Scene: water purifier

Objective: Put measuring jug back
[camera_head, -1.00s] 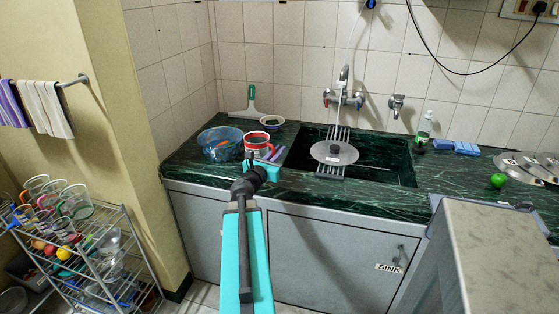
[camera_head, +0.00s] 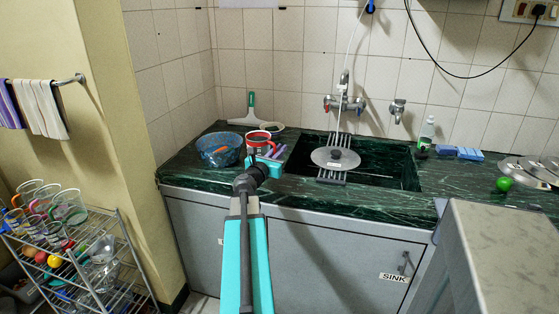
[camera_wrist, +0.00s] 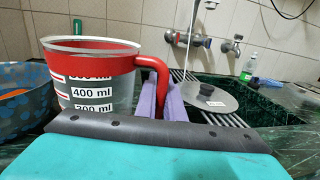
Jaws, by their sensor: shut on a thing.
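The measuring jug (camera_head: 256,139) has a red rim and handle and a clear body. It is on or just above the green counter, beside a blue bowl. In the wrist view the jug (camera_wrist: 97,85) shows white bands marked 400 ml and 200 ml and looks upright. My gripper (camera_head: 272,151) is at its right side. Its lavender fingers (camera_wrist: 168,100) are shut around the red handle. The jug's base is hidden behind my gripper body, so I cannot tell whether it touches the counter.
The blue bowl (camera_head: 219,150) stands close left of the jug. A small bowl (camera_head: 271,127) and a wiper (camera_head: 251,112) are behind. The sink (camera_head: 375,162) with a rack and round lid (camera_head: 335,157) lies to the right. A wire rack (camera_head: 75,255) of cups stands at lower left.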

